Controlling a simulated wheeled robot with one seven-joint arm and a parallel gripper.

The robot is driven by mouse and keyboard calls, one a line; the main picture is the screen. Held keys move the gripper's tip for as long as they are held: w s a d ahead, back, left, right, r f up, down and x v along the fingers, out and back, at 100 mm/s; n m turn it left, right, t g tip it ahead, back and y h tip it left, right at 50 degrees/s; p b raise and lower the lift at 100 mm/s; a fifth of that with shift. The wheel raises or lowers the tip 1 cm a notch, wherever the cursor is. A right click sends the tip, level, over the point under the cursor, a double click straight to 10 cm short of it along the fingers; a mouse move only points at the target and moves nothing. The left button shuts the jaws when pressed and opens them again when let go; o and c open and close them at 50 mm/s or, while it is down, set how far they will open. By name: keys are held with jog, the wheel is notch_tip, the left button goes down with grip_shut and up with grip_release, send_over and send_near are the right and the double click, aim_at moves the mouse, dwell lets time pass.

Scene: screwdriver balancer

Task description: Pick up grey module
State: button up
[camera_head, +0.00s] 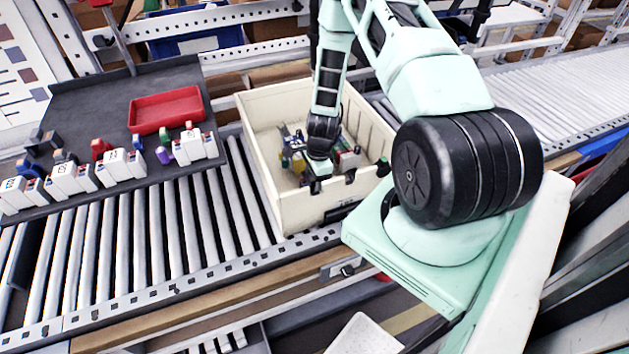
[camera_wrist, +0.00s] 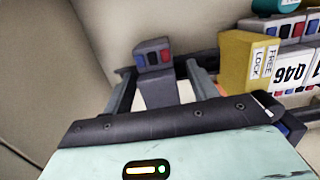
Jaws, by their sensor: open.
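The grey module (camera_wrist: 155,88) is a small block with blue and red marks on its upper face. In the wrist view it stands close to the bin wall, between the two fingers of my gripper (camera_wrist: 160,72). The fingers are open, one on each side of it, with a visible gap at least on the right; I cannot tell whether the left finger touches it. In the head view my gripper (camera_head: 318,176) is down inside the cream bin (camera_head: 290,212). I cannot pick out the grey module there, as my arm covers part of the bin.
A yellow module (camera_wrist: 236,62) and white modules (camera_wrist: 292,72) stand right of my gripper in the bin. The bin sits on a roller conveyor (camera_head: 150,230). A dark tray (camera_head: 95,95) at left holds a red tray (camera_head: 167,110) and several white modules (camera_head: 115,167).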

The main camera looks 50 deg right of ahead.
jog(key=shift+c, duration=0.4)
grip_shut()
notch_tip(320, 180, up, 10)
jog(key=shift+f+b, duration=0.2)
jog(key=shift+b, duration=1.05)
notch_tip(320, 180, up, 8)
jog(key=p, duration=0.6)
